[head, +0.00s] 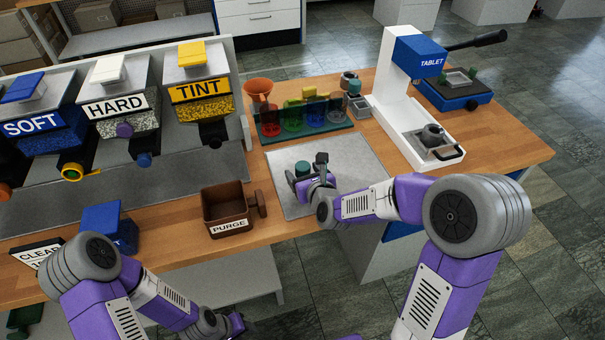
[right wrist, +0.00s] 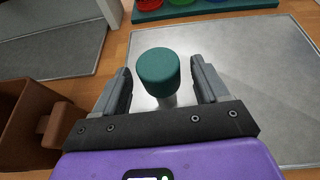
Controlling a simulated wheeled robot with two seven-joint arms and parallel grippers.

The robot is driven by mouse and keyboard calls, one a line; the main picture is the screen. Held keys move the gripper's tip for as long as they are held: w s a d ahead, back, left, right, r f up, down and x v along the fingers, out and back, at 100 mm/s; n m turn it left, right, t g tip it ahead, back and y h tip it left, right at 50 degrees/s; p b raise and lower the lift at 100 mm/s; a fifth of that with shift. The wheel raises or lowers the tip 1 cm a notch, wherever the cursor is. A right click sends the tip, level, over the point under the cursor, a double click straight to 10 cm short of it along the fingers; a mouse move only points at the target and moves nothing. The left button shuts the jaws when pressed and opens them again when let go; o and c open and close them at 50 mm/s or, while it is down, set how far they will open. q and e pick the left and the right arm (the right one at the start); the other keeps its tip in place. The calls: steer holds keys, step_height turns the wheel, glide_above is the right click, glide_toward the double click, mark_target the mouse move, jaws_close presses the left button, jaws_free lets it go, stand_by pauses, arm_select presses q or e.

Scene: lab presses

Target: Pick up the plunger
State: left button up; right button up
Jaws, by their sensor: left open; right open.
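The plunger (right wrist: 158,72) has a teal cylindrical knob on a pale grey shaft. It stands on the grey mat (head: 358,157), and its knob also shows in the head view (head: 302,167). My right gripper (head: 306,174) is open around it. In the right wrist view the knob lies between the two fingers (right wrist: 164,84), with a gap on both sides. The plunger's lower end is hidden by my gripper. My left gripper (head: 228,326) is at the lower left, in front of the table edge and away from the plunger; it is open.
A brown PURGE bin (head: 228,224) stands left of the mat. A teal rack (head: 310,133) with coloured cups is behind it. The white TABLET press (head: 390,85) stands at the right. SOFT, HARD and TINT dispensers (head: 200,92) line the left. The mat's right part is clear.

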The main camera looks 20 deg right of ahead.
steer(key=shift+x, duration=1.5)
steer(key=c, duration=1.2)
